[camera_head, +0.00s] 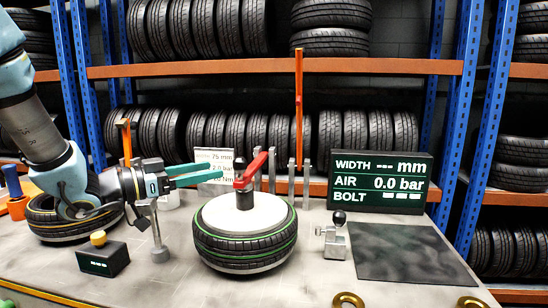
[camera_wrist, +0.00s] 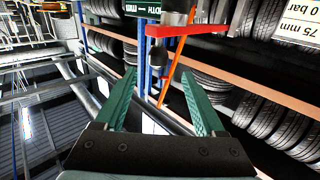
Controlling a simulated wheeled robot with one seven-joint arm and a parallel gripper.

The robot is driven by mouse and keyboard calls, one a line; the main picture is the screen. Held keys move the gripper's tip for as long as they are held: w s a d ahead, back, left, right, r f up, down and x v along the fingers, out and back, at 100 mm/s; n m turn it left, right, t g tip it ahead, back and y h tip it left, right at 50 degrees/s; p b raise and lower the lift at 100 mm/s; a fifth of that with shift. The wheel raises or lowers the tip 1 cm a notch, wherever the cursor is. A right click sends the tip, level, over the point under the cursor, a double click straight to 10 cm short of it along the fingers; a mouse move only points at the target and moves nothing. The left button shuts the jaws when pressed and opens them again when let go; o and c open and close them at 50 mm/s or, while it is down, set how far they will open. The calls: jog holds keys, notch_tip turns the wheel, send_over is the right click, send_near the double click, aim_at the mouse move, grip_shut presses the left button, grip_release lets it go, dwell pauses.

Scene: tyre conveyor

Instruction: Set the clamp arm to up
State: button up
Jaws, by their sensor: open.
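The red clamp arm (camera_head: 252,171) stands over the middle of a tyre (camera_head: 245,250) with a pale disc on top. It slants up to the right from a dark post. My gripper (camera_head: 214,170) is open and empty, its teal fingers pointing right, just left of the clamp arm in the picture. In the wrist view, a red bar that looks like the clamp arm (camera_wrist: 187,30) lies across the picture beyond the open fingertips (camera_wrist: 160,75). No contact shows; the exact gap cannot be told.
An orange upright (camera_head: 299,105) and grey posts stand behind the tyre. A display (camera_head: 380,180) and dark mat (camera_head: 410,253) are at right. A black-knobbed block (camera_head: 335,238) is right of the tyre, a yellow-knobbed box (camera_head: 102,254) left. Another tyre (camera_head: 60,227) lies beneath my arm.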

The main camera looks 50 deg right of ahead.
jog(key=shift+x, duration=0.9)
jog(key=p+x, duration=0.3)
jog(key=x, duration=0.7)
jog(key=shift+s, duration=0.15)
grip_shut()
dwell(0.4)
